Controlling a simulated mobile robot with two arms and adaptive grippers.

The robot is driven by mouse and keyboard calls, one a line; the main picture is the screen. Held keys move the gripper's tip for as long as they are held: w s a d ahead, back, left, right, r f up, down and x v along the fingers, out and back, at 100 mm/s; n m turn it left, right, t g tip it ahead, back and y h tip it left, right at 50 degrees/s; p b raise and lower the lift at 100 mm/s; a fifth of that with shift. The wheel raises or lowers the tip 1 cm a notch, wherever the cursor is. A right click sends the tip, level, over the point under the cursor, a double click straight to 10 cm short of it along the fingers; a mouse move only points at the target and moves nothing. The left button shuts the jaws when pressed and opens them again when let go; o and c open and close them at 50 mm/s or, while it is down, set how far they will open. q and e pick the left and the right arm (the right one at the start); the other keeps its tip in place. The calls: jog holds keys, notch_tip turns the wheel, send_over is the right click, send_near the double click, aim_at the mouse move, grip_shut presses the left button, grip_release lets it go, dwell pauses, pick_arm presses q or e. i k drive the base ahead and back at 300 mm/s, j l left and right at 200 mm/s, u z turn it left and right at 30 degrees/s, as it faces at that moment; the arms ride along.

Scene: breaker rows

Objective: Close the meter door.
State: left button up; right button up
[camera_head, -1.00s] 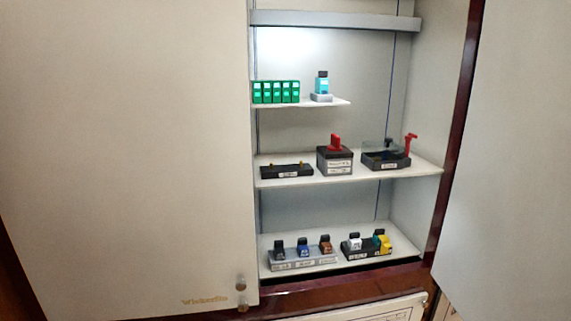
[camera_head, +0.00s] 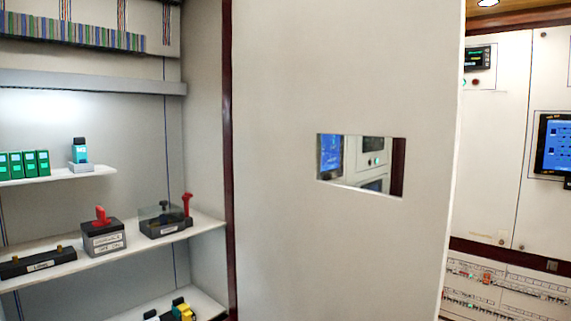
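A large pale door (camera_head: 345,80) stands open at the right side of the open cabinet. It has a rectangular window cutout (camera_head: 360,165) through which part of a panel behind shows. I cannot tell for certain that this is the meter door, as no label shows on it. Its hinge side is by the dark red cabinet edge (camera_head: 229,150), and its free edge is toward the right. Neither of my grippers is in view.
Inside the cabinet, a shelf (camera_head: 200,228) holds a black box with a red handle (camera_head: 104,236) and a dark tray with a red lever (camera_head: 165,218). Green modules (camera_head: 24,164) sit higher. Panels with a blue screen (camera_head: 556,145) and breaker rows (camera_head: 505,288) stand at the right.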

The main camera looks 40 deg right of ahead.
aim_at(309, 247)
jog(key=l+u, duration=0.1)
jog(key=l, duration=0.8)
jog(key=l+u, duration=0.1)
jog(key=l, duration=0.75)
jog(key=k+l+u, duration=0.15)
jog(key=l, duration=0.75)
jog(key=u, duration=0.2)
jog(key=l+u, duration=0.3)
jog(key=k+l+u, duration=0.1)
jog(key=l+u, duration=0.25)
jog(key=l, duration=0.15)
jog(key=k+l+u, duration=0.1)
jog(key=l+u, duration=0.2)
jog(key=l, duration=0.15)
